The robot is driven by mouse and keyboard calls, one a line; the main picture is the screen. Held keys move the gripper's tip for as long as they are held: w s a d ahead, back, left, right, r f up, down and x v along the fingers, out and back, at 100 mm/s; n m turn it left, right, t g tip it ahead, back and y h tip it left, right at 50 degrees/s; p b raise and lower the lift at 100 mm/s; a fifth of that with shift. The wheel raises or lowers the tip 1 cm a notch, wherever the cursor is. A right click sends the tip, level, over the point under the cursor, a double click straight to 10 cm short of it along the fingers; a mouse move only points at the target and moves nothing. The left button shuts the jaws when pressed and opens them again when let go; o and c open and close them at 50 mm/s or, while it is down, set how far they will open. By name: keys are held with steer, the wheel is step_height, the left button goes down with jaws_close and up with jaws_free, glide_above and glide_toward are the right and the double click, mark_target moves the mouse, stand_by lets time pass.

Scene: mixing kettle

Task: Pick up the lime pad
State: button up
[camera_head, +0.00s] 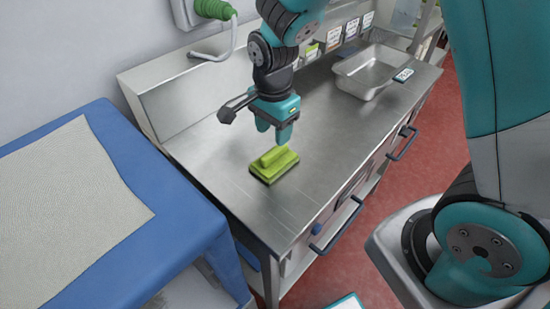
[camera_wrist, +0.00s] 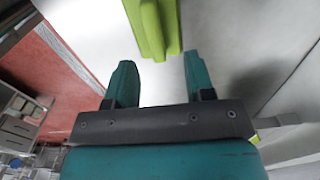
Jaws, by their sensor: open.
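The lime pad (camera_head: 274,165) lies flat on the steel worktop, with a raised lime grip along its top. My gripper (camera_head: 275,136) is just above and behind it in the head view, fingers pointing down and apart from it. In the wrist view the pad (camera_wrist: 154,28) shows at the top edge, partly cut off, with its ridge beyond the gap between the fingers. My gripper (camera_wrist: 160,80) is open there and nothing is between its fingers.
The steel worktop (camera_head: 215,145) is clear around the pad. A steel tray (camera_head: 366,72) stands at the back right beside a small labelled card (camera_head: 403,75). A blue table with a pale mat (camera_head: 65,205) adjoins at left. Drawer handles (camera_head: 338,228) stick out in front.

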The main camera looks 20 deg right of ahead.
mark_target(274, 150)
steer(key=f, duration=0.4)
steer(key=f+p, duration=0.1)
steer(key=f, duration=0.1)
steer(key=shift+s+f, duration=0.2)
steer(key=shift+s, duration=0.1)
jaws_close()
